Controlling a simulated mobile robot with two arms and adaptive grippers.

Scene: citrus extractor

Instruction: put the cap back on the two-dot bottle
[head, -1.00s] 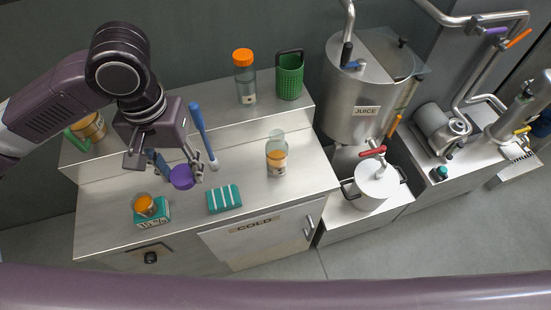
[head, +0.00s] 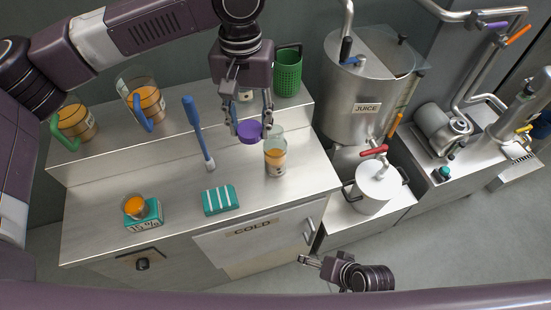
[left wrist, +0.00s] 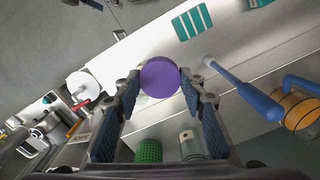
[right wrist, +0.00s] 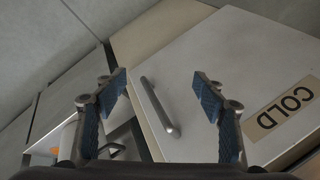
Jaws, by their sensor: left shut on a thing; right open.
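My left gripper (head: 250,128) is shut on the purple cap (head: 249,132) and holds it above the counter, just left of an uncapped clear bottle (head: 276,160). The cap also shows between the fingertips in the left wrist view (left wrist: 160,78). The bottle stands upright with orange juice and a label; its dots are too small to read. Cap and bottle overlap slightly in the head view; I cannot tell whether they touch. My right gripper (head: 318,266) is open and empty in front of the counter, and its spread fingers show in the right wrist view (right wrist: 160,86).
A blue-handled tool (head: 197,130), a striped teal sponge (head: 220,200) and a small orange-topped item on a teal box (head: 142,215) are on the counter. Two juice jugs (head: 148,103) and a green basket (head: 288,72) stand on the back shelf. The COLD door (right wrist: 260,60) faces my right gripper.

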